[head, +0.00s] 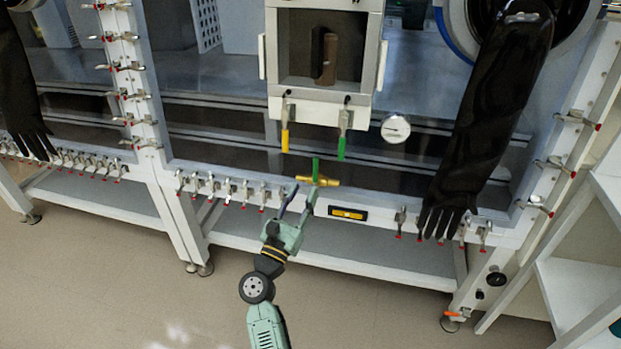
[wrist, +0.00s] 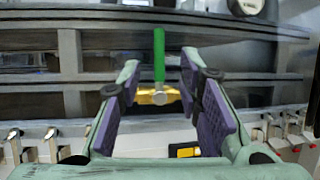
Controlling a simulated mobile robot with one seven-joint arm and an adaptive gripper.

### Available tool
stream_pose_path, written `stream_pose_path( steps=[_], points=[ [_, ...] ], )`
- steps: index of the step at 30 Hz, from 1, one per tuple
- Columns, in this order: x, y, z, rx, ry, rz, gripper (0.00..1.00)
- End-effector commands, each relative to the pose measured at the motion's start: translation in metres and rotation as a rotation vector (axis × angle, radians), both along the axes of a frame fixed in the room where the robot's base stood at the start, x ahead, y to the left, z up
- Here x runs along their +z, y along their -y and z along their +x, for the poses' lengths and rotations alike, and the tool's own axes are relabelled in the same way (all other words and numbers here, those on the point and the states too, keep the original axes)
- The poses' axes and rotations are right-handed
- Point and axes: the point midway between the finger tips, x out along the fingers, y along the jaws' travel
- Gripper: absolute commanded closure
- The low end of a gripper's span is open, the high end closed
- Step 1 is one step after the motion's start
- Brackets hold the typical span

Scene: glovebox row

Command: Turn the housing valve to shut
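The housing valve is a brass body (head: 325,181) with a green lever handle (head: 315,168), mounted at the front of the glovebox above its lower rail. In the wrist view the green handle (wrist: 159,55) stands upright, across the horizontal brass body (wrist: 150,97). My gripper (head: 300,198) is open, just below and left of the valve in the head view. In the wrist view my gripper (wrist: 163,105) has its two purple-padded fingers apart, with the valve seen between and beyond them. Nothing is held. Whether the fingers reach the handle's depth cannot be told.
Above the valve hang a yellow handle (head: 285,137) and a green handle (head: 342,147) under a small chamber (head: 322,60). A gauge (head: 395,128) is to the right. A black glove (head: 490,110) hangs further right. Clamps (head: 228,190) line the lower rail, beside a yellow level (head: 347,214).

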Motion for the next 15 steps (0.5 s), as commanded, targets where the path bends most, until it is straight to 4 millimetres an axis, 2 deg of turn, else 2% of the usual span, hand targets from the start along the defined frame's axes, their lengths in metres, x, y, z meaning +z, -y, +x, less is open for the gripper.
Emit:
stream_pose_path(
  steps=[6, 15],
  points=[
    [-0.011, -0.012, -0.023, 0.0, -0.001, 0.0, 0.68],
    [-0.012, -0.014, -0.026, -0.001, 0.001, 0.001, 0.68]
  ],
)
